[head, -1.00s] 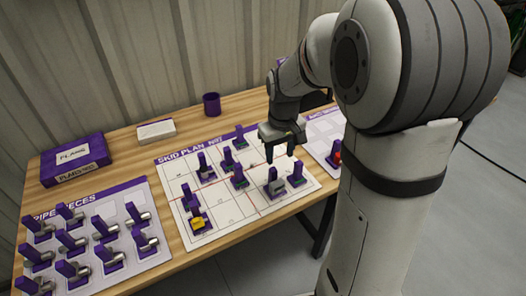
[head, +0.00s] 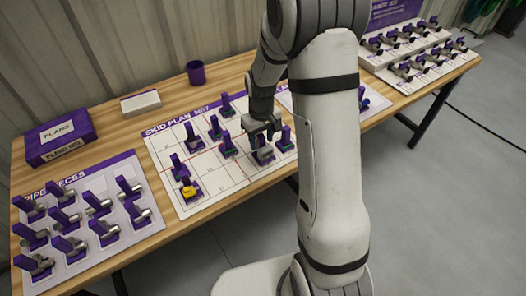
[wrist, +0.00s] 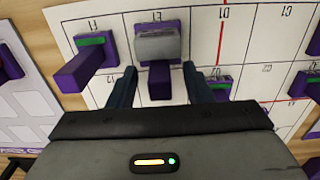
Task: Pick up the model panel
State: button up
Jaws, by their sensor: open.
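A purple piece with a broad grey block (head: 264,155) stands on the white skid plan board (head: 216,187); I take it to be the model panel. In the wrist view its grey block (wrist: 158,44) is at top centre, with a purple upright handle (wrist: 159,82) pointing toward the camera. My gripper (head: 262,138) is directly over this piece. In the wrist view my gripper (wrist: 161,76) is open, with one finger on each side of the handle. The fingers look apart from it; contact cannot be made out.
Purple pieces with green marks stand close on both sides, one at left (wrist: 85,64) and one at right (wrist: 219,87). A yellow-topped piece (head: 188,190) is at the board's front left. A pipe pieces board (head: 140,179) with several pieces lies left; a purple cup (head: 196,73) stands behind.

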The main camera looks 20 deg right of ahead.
grip_shut()
dwell(0.5)
